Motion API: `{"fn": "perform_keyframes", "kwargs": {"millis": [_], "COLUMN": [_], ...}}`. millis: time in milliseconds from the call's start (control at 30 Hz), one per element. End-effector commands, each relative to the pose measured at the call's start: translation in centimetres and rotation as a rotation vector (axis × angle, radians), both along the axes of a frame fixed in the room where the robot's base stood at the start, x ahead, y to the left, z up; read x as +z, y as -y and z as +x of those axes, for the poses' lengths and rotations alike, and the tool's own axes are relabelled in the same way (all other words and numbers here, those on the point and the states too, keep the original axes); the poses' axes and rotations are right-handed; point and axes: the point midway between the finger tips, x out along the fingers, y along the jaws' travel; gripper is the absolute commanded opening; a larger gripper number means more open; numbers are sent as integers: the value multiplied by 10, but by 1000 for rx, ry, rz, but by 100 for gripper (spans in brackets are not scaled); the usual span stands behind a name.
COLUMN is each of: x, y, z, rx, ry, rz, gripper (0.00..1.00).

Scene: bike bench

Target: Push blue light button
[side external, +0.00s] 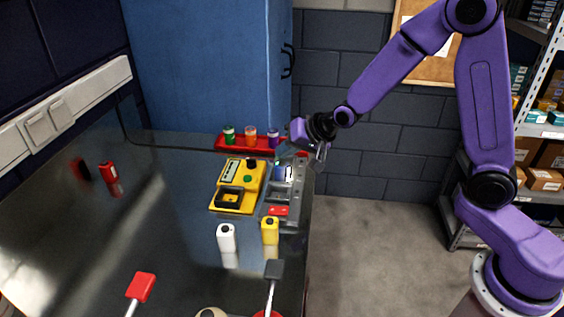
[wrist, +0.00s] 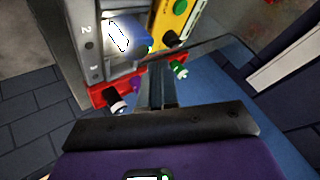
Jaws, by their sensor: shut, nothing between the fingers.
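The blue light button (wrist: 142,40) sits on a grey panel (wrist: 75,40) in the wrist view, with a bright white glow beside it. In the side view the blue button (side external: 279,173) is at the panel's far end, also beside a white bright patch. My gripper (side external: 283,154) is shut and empty, above the far end of the panel. In the wrist view its fingertips (wrist: 160,68) are close to the button, on its red-tray side. I cannot tell whether they touch it.
A yellow device (side external: 239,185) with a green button stands left of the panel. White (side external: 226,238) and yellow (side external: 270,231) bottles stand in front. A blue cabinet (side external: 205,65) rises behind.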

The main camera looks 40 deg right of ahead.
Motion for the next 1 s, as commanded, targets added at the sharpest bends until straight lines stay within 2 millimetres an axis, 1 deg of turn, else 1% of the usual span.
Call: {"fn": "perform_keyframes", "kwargs": {"millis": [267,800,1000], "x": [3,48,59], "y": [0,0,0], "z": [0,1,0], "rx": [0,-1,0], "ry": [1,3,0], "rz": [0,0,0], "gripper": [0,0,0]}}
